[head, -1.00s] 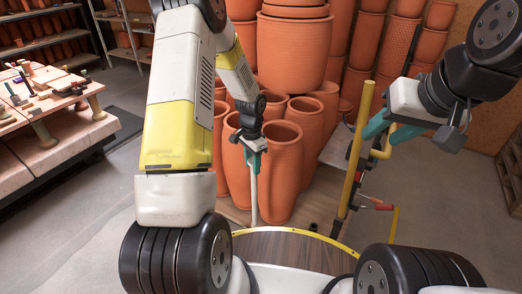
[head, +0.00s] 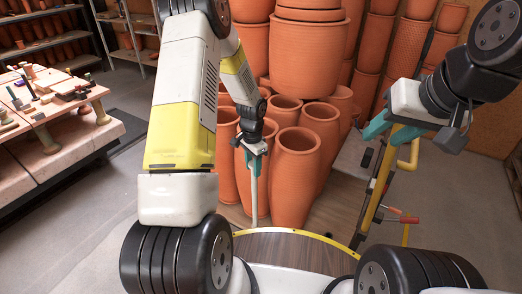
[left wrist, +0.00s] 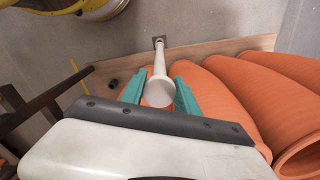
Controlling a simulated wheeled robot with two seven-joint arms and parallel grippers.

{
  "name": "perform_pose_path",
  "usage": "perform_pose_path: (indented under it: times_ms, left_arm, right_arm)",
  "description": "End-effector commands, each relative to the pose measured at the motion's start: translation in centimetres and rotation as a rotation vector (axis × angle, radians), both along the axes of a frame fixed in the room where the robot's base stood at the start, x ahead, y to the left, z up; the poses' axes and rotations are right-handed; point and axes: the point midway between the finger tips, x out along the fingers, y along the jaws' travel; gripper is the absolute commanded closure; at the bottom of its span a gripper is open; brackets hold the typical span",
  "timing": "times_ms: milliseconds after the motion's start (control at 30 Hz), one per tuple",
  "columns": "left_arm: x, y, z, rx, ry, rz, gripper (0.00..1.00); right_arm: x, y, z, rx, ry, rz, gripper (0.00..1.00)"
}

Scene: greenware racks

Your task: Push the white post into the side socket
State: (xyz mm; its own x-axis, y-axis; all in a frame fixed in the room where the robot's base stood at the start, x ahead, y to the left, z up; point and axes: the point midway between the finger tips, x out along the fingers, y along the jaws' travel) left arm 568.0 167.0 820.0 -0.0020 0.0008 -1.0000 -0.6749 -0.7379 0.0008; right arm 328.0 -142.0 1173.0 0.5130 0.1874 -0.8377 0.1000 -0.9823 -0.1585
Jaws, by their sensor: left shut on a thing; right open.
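The white post (head: 254,195) hangs roughly upright from my left gripper (head: 252,148), in front of the clay pots in the head view. In the left wrist view my left gripper (left wrist: 160,95) is shut on the white post (left wrist: 160,92), its teal fingers on either side of the round end. The post's far end is by a small dark square plate (left wrist: 158,41); I cannot tell whether this is the side socket or whether they touch. My right gripper (head: 392,130) is open at the top of a yellow upright; I cannot tell whether it touches it.
Tall terracotta pots (head: 295,175) stand close beside the post. The yellow upright (head: 378,190) has a red-handled clamp (head: 402,218) near its lower part. A workbench with tools (head: 60,150) is at the left. Grey floor (head: 80,225) is clear between.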

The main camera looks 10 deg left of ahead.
Motion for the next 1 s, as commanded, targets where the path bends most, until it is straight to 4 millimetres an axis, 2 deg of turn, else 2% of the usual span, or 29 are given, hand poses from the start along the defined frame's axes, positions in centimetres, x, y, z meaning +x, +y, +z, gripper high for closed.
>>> perform_pose_path:
  times_ms: [400, 600, 1000]
  left_arm:
    - [0.0, -0.1, -3.7, 0.0, 0.0, 0.0, 1.0]
    - [0.0, 0.0, -4.4, -0.001, -0.001, 0.0, 1.0]
    - [0.0, 0.0, -4.5, -0.001, -0.001, 0.0, 1.0]
  right_arm:
    - [0.0, 0.0, 0.0, 0.0, 0.0, 0.0, 0.59]
    - [0.0, 0.0, 0.0, 0.0, 0.0, 0.0, 0.59]
    - [0.0, 0.0, 0.0, 0.0, 0.0, 0.0, 0.59]
